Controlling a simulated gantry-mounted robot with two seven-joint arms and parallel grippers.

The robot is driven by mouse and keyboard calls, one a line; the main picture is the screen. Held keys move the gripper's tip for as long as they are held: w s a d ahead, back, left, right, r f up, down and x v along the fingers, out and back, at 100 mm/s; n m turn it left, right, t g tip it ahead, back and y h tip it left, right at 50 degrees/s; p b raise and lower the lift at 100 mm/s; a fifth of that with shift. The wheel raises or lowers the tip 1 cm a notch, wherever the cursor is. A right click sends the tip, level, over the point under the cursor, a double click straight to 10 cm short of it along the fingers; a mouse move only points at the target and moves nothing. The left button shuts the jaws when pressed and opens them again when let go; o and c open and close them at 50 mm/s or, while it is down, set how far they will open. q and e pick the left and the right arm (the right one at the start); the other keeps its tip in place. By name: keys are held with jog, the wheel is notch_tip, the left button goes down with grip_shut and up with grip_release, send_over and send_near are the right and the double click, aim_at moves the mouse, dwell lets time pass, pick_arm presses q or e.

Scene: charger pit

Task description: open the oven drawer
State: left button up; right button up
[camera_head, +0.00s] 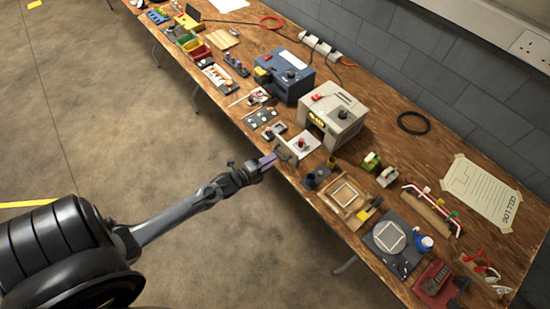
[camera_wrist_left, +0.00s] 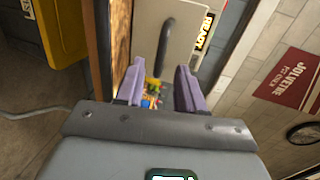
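The oven (camera_head: 335,115) is a beige box with a dark knob and a lit display on the bench. Its drawer (camera_head: 302,145) stands out from the front, with a pale tray and small reddish items showing behind the front panel (camera_head: 285,153). In the left wrist view, a dark bar handle (camera_wrist_left: 165,45) stands on the beige panel beside the lit READY display (camera_wrist_left: 205,30). My left gripper (camera_head: 272,160) is just off the drawer front. Its purple fingers (camera_wrist_left: 159,88) are apart, with the handle's end between or just beyond them; contact is not visible. My right gripper is out of view.
A blue box (camera_head: 285,77) stands left of the oven. A wooden frame (camera_head: 345,193), dark plate (camera_head: 393,240) and red device (camera_head: 437,285) lie to the right along the bench (camera_head: 400,140). Small parts crowd the left bench. The floor (camera_head: 150,120) in front is open.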

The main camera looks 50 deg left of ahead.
pick_arm(q)
jog(key=v, duration=0.7)
jog(key=shift+p, duration=0.3)
